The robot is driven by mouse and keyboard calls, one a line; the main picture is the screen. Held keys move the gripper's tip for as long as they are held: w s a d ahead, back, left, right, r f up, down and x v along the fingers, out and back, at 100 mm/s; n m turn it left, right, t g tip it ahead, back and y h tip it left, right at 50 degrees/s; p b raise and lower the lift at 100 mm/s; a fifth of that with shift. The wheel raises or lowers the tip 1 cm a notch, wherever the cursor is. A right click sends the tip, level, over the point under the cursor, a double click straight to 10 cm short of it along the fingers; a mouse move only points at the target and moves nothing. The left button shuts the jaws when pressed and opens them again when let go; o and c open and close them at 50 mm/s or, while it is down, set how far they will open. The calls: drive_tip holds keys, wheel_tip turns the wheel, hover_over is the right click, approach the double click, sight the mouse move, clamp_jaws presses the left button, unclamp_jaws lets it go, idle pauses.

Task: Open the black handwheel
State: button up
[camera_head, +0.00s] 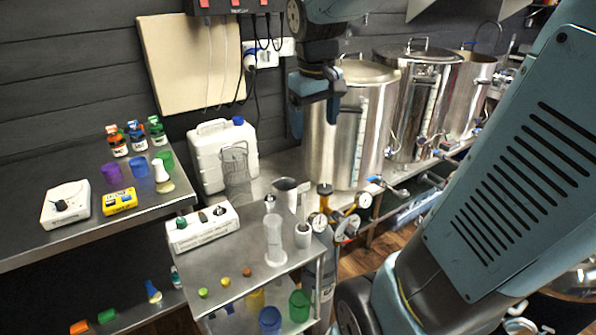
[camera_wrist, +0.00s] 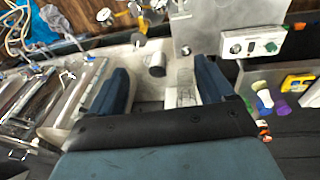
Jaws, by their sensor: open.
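My gripper (camera_head: 314,108) hangs with its blue fingers apart, in front of the left large steel pot in the head view. In the wrist view, my gripper (camera_wrist: 161,82) is open, with nothing held between the fingers. A gauge (camera_wrist: 138,40) of the group shows beyond the fingers in the wrist view.
Steel pots (camera_head: 416,95) line the back right. A white canister (camera_head: 222,150) and a wire basket (camera_head: 237,178) stand left of the gripper. A small cart (camera_head: 225,285) with a clear cylinder (camera_head: 275,240) stands in front. A white control box (camera_head: 203,230) sits nearby.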

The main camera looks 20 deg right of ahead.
drive_tip(key=w+d+f+n+g, duration=0.25)
drive_tip(key=w+f, duration=0.35)
drive_tip(key=w, duration=0.4)
drive_tip(key=g+h, duration=0.1)
drive_tip(key=g, duration=0.3)
approach(324, 187)
drive_tip(key=shift+n, duration=0.35)
drive_tip(key=x, duration=0.8)
drive_tip(key=shift+s+f, duration=0.15)
drive_tip(key=shift+f, duration=0.15)
drive_tip(key=c, duration=1)
drive_tip(key=shift+c, duration=0.2)
